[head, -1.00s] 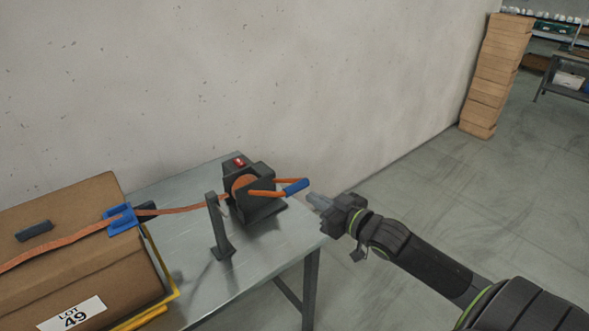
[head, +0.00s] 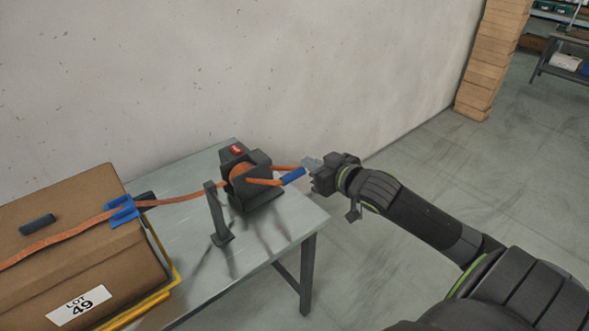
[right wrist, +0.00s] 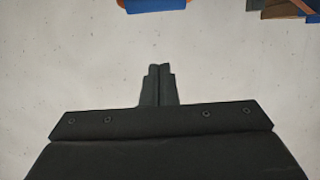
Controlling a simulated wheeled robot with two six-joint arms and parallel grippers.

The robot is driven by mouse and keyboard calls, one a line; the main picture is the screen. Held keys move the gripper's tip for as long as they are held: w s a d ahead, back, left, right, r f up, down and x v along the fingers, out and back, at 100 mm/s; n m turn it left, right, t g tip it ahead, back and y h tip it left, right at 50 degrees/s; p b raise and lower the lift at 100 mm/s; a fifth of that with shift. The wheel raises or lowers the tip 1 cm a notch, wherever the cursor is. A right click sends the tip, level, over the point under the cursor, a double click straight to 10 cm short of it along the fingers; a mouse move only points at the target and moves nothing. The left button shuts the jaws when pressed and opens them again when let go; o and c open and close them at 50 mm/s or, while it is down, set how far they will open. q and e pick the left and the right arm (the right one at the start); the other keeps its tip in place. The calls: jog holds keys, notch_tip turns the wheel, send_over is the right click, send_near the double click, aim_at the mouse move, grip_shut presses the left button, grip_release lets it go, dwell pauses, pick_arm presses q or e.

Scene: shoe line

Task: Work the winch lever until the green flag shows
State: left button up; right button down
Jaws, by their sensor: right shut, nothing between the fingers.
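The dark winch (head: 262,197) stands on the metal table with an orange strap drum in it. Its lever has two orange arms (head: 264,182) reaching right to a blue handle (head: 293,176). A small red indicator (head: 236,150) shows on top of the winch; I see no green flag. My right gripper (head: 311,163) is shut and empty, its tips just above and right of the handle in the head view. In the right wrist view the shut fingers (right wrist: 157,85) point at the pale wall, and the blue handle (right wrist: 155,5) is cut off at the top edge. My left gripper is out of view.
An orange strap (head: 170,202) runs left from the winch over a cardboard box (head: 60,240) labelled LOT 49. A dark post (head: 216,212) stands on the metal table (head: 285,239) before the winch. The wall (head: 300,80) is close behind. The floor at right is open.

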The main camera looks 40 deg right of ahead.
send_over(294, 175)
jog(key=w, duration=0.2)
notch_tip(294, 175, down, 2)
jog(key=s+f, duration=0.1)
jog(key=s+f+p, duration=0.1)
jog(key=f, duration=0.1)
jog(key=shift+f+p, duration=0.15)
jog(key=shift+p, duration=0.15)
pick_arm(q)
jog(key=shift+r, duration=0.8)
pick_arm(e)
jog(key=shift+s+f, duration=0.1)
jog(key=shift+f, duration=0.05)
pick_arm(q)
jog(key=shift+f, duration=0.15)
pick_arm(e)
jog(key=shift+f, duration=0.1)
